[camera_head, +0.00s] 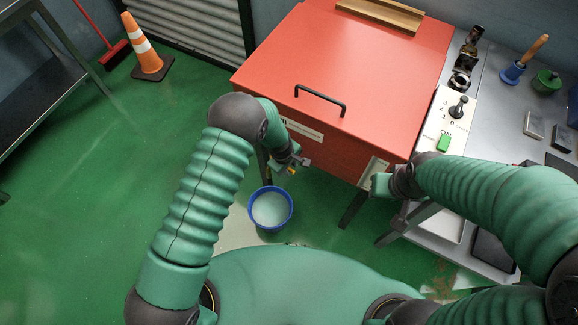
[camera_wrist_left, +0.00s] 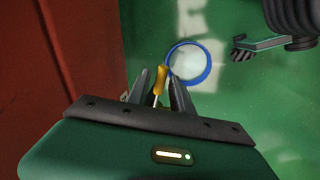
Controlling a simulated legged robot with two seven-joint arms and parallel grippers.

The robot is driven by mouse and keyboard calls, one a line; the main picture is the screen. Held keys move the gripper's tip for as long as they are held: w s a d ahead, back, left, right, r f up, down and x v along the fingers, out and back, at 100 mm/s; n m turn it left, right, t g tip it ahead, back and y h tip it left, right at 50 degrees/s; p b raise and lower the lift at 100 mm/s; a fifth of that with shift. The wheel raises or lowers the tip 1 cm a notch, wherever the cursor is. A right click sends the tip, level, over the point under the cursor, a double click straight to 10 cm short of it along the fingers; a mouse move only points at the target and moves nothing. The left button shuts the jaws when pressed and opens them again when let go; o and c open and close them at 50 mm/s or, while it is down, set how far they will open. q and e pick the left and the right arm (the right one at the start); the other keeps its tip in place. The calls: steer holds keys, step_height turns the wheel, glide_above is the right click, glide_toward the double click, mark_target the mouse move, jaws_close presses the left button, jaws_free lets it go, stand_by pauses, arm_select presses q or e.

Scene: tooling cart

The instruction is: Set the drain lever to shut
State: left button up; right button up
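The drain lever, with a yellow handle (camera_wrist_left: 160,79), shows in the left wrist view between the fingers of my left gripper (camera_wrist_left: 161,92). The fingers stand apart on either side of it, and I cannot tell whether either touches it. In the head view a bit of yellow (camera_head: 291,170) shows by my left gripper (camera_head: 300,163), below the front of the red tank (camera_head: 350,75). The lever's pivot is hidden. My right gripper (camera_head: 380,185) is by the tank's right front corner; its fingers are not clear.
A blue bucket (camera_head: 252,211) with pale contents stands on the floor below the lever. A grey bench (camera_head: 500,110) with a switch panel and tools is at right. An orange cone (camera_head: 145,50) stands at far left.

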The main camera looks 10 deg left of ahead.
arm_select(q)
steer(key=shift+o, duration=0.6)
step_height(320, 180, up, 16)
steer(key=s+a+p, duration=0.2)
steer(key=shift+s+r, duration=0.2)
steer(key=shift+s, duration=0.15)
steer(key=shift+c, duration=0.2)
